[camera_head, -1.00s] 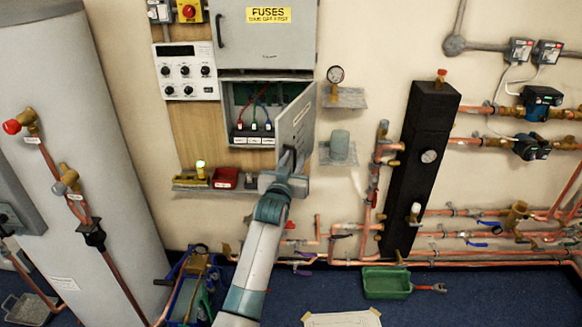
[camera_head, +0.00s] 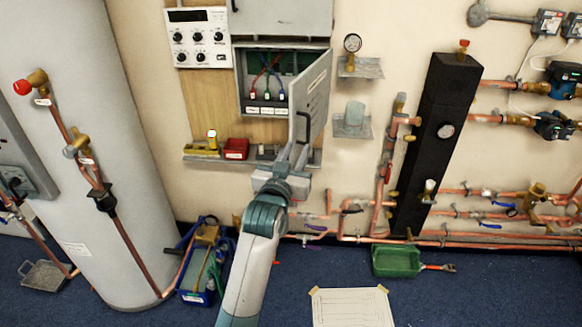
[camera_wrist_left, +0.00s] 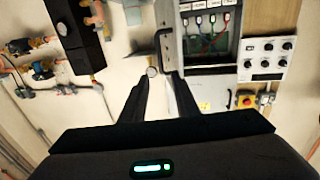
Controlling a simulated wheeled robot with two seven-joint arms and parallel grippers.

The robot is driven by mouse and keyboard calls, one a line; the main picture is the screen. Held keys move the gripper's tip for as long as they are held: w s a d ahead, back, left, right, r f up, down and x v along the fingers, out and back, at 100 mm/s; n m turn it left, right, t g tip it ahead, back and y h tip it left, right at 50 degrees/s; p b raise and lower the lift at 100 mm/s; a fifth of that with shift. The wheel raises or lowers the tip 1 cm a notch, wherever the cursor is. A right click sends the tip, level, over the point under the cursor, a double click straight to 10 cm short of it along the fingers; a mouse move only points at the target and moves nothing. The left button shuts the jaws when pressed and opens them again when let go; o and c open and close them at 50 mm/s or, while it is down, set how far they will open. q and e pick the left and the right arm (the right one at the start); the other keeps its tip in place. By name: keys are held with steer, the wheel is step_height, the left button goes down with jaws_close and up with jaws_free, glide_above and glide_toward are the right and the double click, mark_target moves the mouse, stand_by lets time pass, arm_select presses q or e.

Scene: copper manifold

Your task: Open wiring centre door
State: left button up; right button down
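The wiring centre (camera_head: 238,85) is a grey box under the fuse cabinet, with coloured wires and white-labelled blocks inside. Its grey door (camera_head: 318,90) stands swung out to the right, so the interior shows. In the left wrist view, which is upside down, the door (camera_wrist_left: 172,45) appears nearly edge-on with a dark handle (camera_wrist_left: 158,42). My left gripper (camera_head: 291,155) is just below and in front of the door's lower part. In the wrist view its fingers (camera_wrist_left: 162,80) are apart, with the handle beyond their tips and nothing clearly held. My right gripper is not in view.
The fuse cabinet (camera_head: 280,15) sits directly above. A shelf (camera_head: 205,157) with a yellow device and red box (camera_head: 236,148) lies below. Gauge (camera_head: 352,44) and grey cup (camera_head: 355,113) brackets stand right of the door; a black column (camera_head: 435,140) is farther right.

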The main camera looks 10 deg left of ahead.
arm_select(q)
steer(key=s+b, duration=0.1)
steer(key=s, duration=0.3)
steer(key=shift+s+a, duration=0.1)
steer(key=shift+s, duration=0.25)
steer(key=c, duration=0.7)
steer(key=shift+w+f+n+h, duration=0.3)
steer(key=shift+w+n+h, duration=0.15)
steer(key=shift+h, duration=0.35)
jaws_close()
steer(key=w+a+f+n+h+b, duration=0.1)
steer(key=w+a+f+n+h, duration=0.1)
steer(key=a+n, duration=0.4)
steer(key=w+a+f+n+g+h+b, duration=0.1)
steer(key=w+a+f+n+h+b, duration=0.1)
steer(key=a+n, duration=0.4)
steer(key=a+f+h, duration=0.1)
steer(key=a, duration=0.2)
steer(key=shift+a+f+n+g, duration=0.15)
steer(key=shift+f+n+g, duration=0.15)
steer(key=shift+f+n, duration=0.05)
